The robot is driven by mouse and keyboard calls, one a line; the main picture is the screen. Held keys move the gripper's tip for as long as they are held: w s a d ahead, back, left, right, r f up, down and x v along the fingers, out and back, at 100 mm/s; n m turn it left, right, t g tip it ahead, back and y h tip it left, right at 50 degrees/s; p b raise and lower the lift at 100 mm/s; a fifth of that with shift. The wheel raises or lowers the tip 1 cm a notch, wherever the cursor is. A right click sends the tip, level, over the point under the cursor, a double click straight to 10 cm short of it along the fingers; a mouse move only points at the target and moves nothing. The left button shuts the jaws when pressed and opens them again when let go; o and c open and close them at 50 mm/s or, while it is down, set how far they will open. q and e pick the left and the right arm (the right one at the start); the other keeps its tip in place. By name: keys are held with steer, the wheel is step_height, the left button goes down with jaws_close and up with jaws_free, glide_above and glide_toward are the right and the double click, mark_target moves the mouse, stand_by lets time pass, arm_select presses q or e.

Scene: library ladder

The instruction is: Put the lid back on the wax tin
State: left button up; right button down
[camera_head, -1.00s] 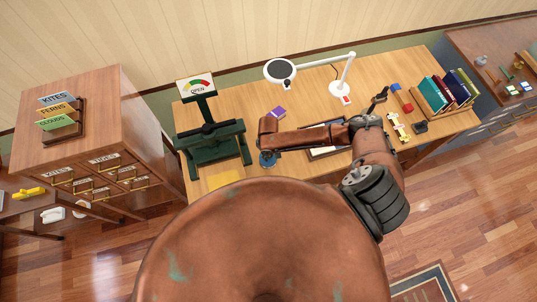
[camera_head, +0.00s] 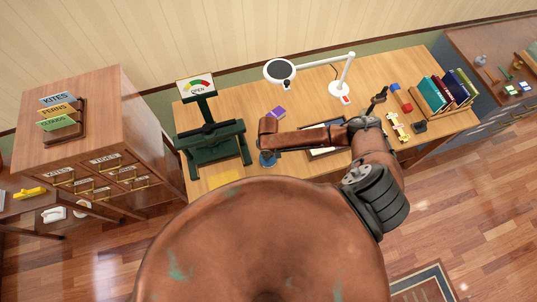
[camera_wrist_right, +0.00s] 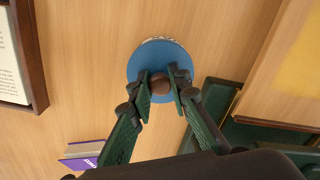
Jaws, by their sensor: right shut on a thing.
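A round blue lid (camera_wrist_right: 150,62) with a brown knob (camera_wrist_right: 160,83) shows in the right wrist view. My right gripper (camera_wrist_right: 162,82) is shut on the knob, with one dark green finger on each side. A thin pale edge with lettering, apparently the wax tin (camera_wrist_right: 160,39), shows just past the lid's far rim. The lid hides the rest of it, and I cannot tell whether the lid is seated or held just above. In the head view the blue lid (camera_head: 267,159) shows below the end of my right arm. My left gripper is not in view.
A dark green press-like stand (camera_head: 212,145) is left of the lid on the desk. A purple box (camera_head: 277,112) lies behind, and a yellow sheet (camera_head: 224,179) lies in front. A white lamp (camera_head: 345,88) and a book rack (camera_head: 430,98) stand farther right.

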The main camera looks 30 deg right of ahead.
steer(key=c, duration=1.7)
jaws_free()
steer(key=shift+c, duration=0.2)
steer(key=o, duration=0.5)
steer(key=shift+r+p, duration=2.4)
steer(key=shift+p, duration=0.25)
steer(key=shift+r, duration=1.1)
steer(key=shift+c, duration=0.6)
jaws_close()
